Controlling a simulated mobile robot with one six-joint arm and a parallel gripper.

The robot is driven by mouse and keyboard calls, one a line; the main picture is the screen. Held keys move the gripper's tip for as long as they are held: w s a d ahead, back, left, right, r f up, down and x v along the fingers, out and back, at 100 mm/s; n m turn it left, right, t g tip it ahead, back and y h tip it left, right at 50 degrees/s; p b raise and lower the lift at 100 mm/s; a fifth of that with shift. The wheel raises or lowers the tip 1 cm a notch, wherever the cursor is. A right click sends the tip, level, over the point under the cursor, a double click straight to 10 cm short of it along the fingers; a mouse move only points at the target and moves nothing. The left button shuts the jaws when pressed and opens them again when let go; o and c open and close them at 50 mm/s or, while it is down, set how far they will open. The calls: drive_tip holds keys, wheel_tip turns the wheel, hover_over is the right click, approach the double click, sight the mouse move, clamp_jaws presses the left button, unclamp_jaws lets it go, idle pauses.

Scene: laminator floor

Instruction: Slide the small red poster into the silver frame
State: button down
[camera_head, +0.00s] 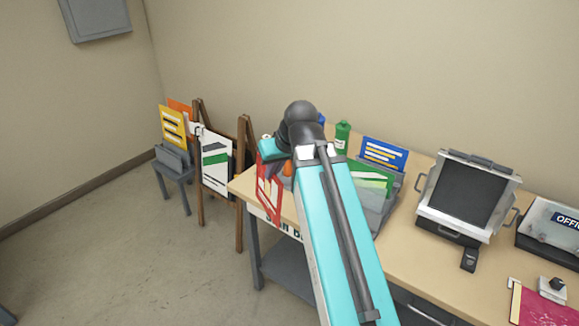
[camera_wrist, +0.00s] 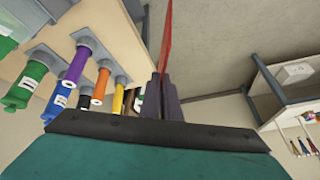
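The small red poster (camera_head: 269,192) hangs at the left end of the table, beyond the tabletop's edge in the picture. Its thin red edge (camera_wrist: 167,36) also shows in the wrist view. My gripper (camera_wrist: 165,90) is shut on it, with the dark fingers on either side of the sheet. In the head view, my arm hides the fingers and part of the poster. I cannot pick out a silver frame for certain. A white and green poster (camera_head: 215,165) stands on a wooden easel to the left of the red poster.
The table (camera_head: 405,262) carries a green bottle (camera_head: 342,134), a blue poster (camera_head: 384,153) in a rack, and a silver and black machine (camera_head: 466,195). Yellow and orange posters stand on a grey stand (camera_head: 173,168). Several coloured bottles (camera_wrist: 73,70) show in the wrist view. The floor at left is clear.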

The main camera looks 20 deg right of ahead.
sight(269, 192)
drive_tip(key=w+a+f+b, duration=0.1)
drive_tip(key=a+f+b, duration=0.4)
drive_tip(key=f+b, duration=0.2)
drive_tip(key=shift+a+f+m+b, duration=0.3)
drive_tip(key=shift+f+b, duration=0.1)
drive_tip(key=shift+f, duration=0.7)
drive_tip(key=shift+a, duration=0.1)
